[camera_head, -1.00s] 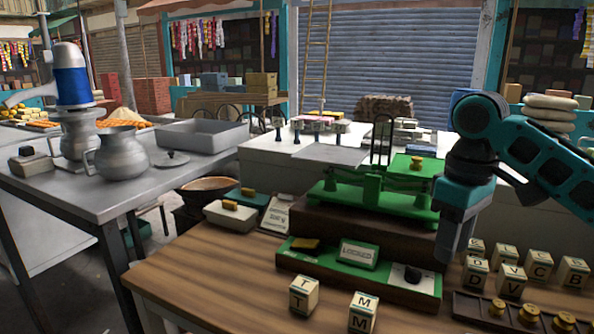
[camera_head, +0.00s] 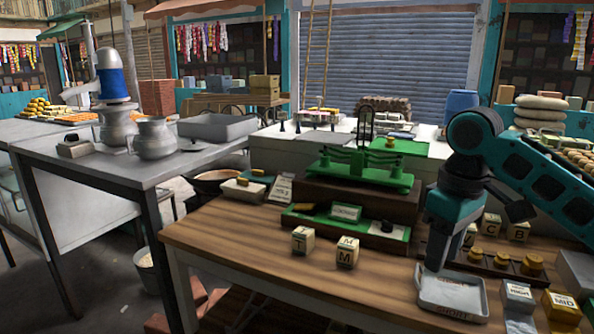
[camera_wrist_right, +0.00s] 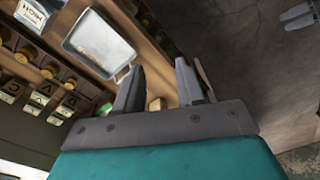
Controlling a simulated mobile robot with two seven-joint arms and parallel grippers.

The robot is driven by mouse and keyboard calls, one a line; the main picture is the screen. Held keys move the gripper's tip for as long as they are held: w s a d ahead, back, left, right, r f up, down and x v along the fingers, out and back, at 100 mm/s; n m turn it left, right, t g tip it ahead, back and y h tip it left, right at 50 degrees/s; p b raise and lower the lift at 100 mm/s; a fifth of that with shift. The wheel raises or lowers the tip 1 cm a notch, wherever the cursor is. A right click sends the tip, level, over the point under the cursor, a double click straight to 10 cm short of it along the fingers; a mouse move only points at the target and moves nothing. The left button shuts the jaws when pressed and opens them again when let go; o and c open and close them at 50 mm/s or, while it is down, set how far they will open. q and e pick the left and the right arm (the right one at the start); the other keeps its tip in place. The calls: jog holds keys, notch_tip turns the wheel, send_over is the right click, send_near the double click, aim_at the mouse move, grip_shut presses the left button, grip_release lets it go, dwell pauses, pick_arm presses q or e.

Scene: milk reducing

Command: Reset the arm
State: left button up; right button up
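My right gripper (camera_head: 437,246) reaches in from the right and points down over the front right of the wooden table (camera_head: 330,283). In the right wrist view its two fingers (camera_wrist_right: 158,88) stand apart with nothing held between them. A small grey tray (camera_head: 452,297) lies on the table just below and in front of this gripper; it also shows in the right wrist view (camera_wrist_right: 98,45). My left gripper does not show in any view.
A green balance scale (camera_head: 362,170) stands on a dark box behind. Two letter blocks (camera_head: 302,240) (camera_head: 347,252) stand at the middle. A rack of brass weights (camera_head: 502,261) and more blocks crowd the right. The table's front middle is clear.

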jog(key=a+f+t+y, duration=0.2)
jog(key=a+f, duration=0.3)
jog(key=f, duration=0.3)
jog(key=s+a+f+m+t+y, duration=0.1)
jog(key=a+f, duration=0.3)
jog(key=f, duration=0.4)
jog(key=a+f+t+y, duration=0.2)
jog(key=a+f, duration=0.3)
jog(key=f, duration=0.3)
jog(key=s+d+f+m+t+h, duration=0.1)
jog(key=s+d+f, duration=0.3)
jog(key=s, duration=0.4)
jog(key=s+d+f+m+t+h, duration=0.2)
jog(key=s+d+f+t, duration=0.2)
jog(key=s, duration=0.5)
notch_tip(320, 180, down, 2)
jog(key=shift+d+m, duration=0.3)
jog(key=shift+d, duration=0.05)
